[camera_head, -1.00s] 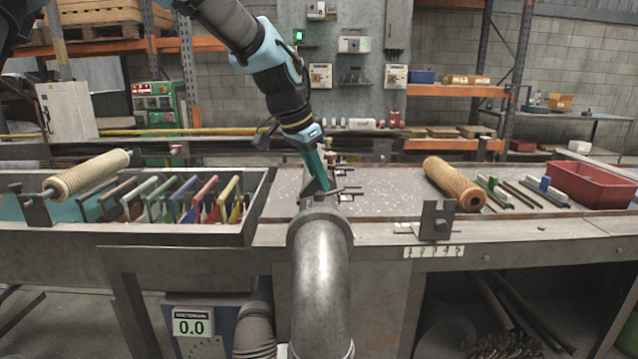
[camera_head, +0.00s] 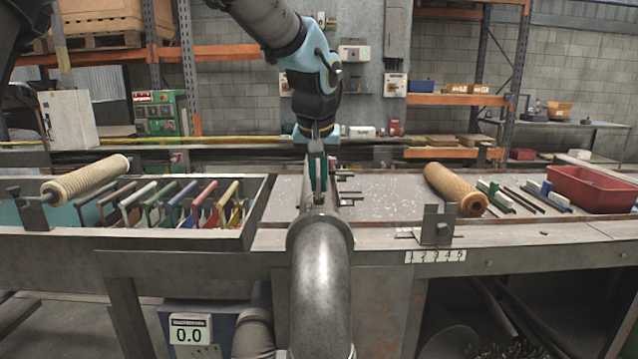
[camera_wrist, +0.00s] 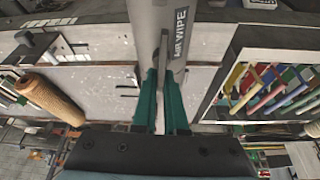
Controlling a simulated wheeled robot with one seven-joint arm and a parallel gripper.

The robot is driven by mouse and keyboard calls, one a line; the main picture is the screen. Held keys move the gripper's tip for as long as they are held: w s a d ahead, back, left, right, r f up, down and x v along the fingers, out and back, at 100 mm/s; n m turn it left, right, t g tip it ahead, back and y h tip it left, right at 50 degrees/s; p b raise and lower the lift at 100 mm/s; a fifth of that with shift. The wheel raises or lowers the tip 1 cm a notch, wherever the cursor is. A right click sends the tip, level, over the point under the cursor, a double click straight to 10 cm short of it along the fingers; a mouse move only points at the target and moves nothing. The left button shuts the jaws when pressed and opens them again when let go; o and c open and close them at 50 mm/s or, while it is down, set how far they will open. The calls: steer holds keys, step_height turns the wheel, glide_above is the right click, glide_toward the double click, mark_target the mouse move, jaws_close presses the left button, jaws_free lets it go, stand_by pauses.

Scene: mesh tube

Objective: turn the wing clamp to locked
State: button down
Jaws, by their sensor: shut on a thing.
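My gripper (camera_head: 318,188) reaches down over the top of the grey metal tube, just behind its collar (camera_head: 320,228). Its teal fingers point down and are close together. The wrist view shows both fingers (camera_wrist: 163,100) shut at the tube marked "AIR WIPE" (camera_wrist: 180,35). Several thin rods (camera_head: 347,190) stick out to the right of the fingers.
A tray of coloured mesh-like frames (camera_head: 180,205) is at left, with a ribbed roll (camera_head: 88,178) above it. A tan roll (camera_head: 455,188), a bracket (camera_head: 437,224) and a red bin (camera_head: 592,187) are at right. The bench between is fairly clear.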

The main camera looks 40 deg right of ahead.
steer(key=shift+n, duration=0.6)
steer(key=c, duration=1)
jaws_free()
steer(key=shift+o, duration=0.2)
steer(key=b+v, duration=0.2)
steer(key=v, duration=0.8)
steer(key=shift+s+r, duration=0.3)
steer(key=shift+r, duration=0.1)
